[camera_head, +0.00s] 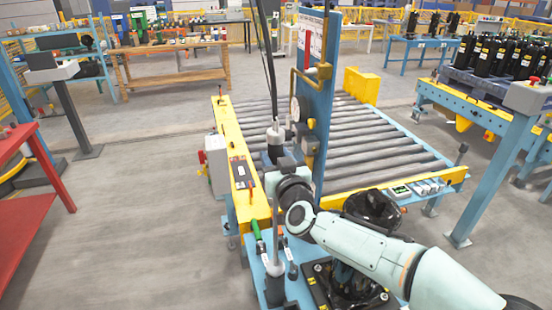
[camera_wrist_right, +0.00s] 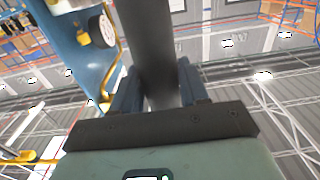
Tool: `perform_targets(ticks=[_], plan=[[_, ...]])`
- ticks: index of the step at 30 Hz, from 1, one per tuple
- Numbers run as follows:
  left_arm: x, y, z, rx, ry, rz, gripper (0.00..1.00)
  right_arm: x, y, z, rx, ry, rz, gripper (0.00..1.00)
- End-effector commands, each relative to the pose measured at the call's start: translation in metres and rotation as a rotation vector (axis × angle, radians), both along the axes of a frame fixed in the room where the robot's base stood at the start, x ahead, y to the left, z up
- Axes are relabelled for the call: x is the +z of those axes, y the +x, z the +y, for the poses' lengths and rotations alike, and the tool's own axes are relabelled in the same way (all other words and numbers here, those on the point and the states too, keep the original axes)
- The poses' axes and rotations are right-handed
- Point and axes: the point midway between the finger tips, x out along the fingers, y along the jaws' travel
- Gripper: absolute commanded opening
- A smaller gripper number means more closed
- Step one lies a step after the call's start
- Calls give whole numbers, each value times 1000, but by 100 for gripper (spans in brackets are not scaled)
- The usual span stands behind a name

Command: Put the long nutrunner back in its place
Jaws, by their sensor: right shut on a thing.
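My right gripper (camera_head: 276,165) is at the blue post beside the roller conveyor. It is shut on a dark, upright cylindrical tool (camera_head: 275,143) with a pale upper part and dark cables running up from it; I take this as the long nutrunner. In the right wrist view the dark tool body (camera_wrist_right: 150,45) stands between both fingers. I cannot tell which spot is the nutrunner's place. My left gripper is out of view.
The blue post (camera_head: 318,95) with a gauge (camera_head: 295,109) and brass pipe stands close to my gripper. The roller conveyor (camera_head: 375,140) is empty. A yellow rail (camera_head: 228,125) and a grey box (camera_head: 217,164) lie to the left.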

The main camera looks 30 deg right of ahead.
Motion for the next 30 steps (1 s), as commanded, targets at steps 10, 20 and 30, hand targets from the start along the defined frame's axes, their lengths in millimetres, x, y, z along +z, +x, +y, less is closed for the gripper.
perform_targets(ticks=[10,20,30], plan=[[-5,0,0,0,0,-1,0,-1,0,0,-2,-3,-13,0],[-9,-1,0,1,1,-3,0,-6,0,0,-2,-3,-13,0],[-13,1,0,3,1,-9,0,-12,-1,0,-2,-3,-13,0]])
